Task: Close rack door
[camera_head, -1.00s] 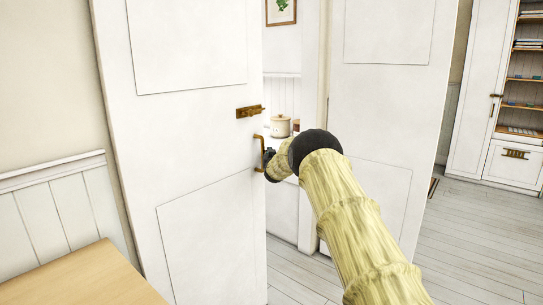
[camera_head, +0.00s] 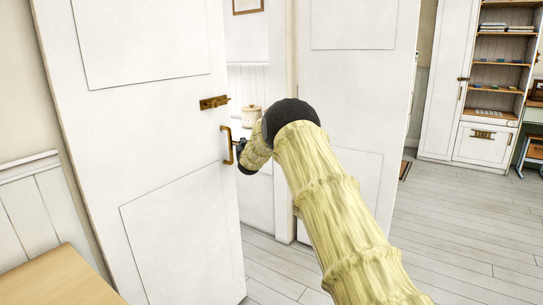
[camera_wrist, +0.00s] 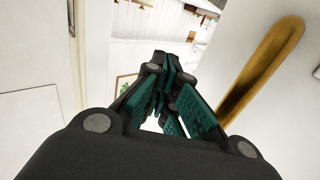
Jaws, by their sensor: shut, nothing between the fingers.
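A tall white panelled door (camera_head: 150,150) stands ajar at the left in the head view. It has a brass latch (camera_head: 213,102) and a vertical brass handle (camera_head: 227,146) near its right edge. My gripper (camera_head: 241,147) is at the handle's right side, mostly hidden behind my own arm. In the wrist view my gripper's teal-padded fingers (camera_wrist: 165,85) are shut and empty. The handle (camera_wrist: 262,70) runs diagonally just right of the fingers, outside them. I cannot tell whether they touch it. Which door belongs to the rack is not clear from the frames.
A wooden surface (camera_head: 60,280) is at lower left. The grey floor (camera_head: 430,220) is clear.

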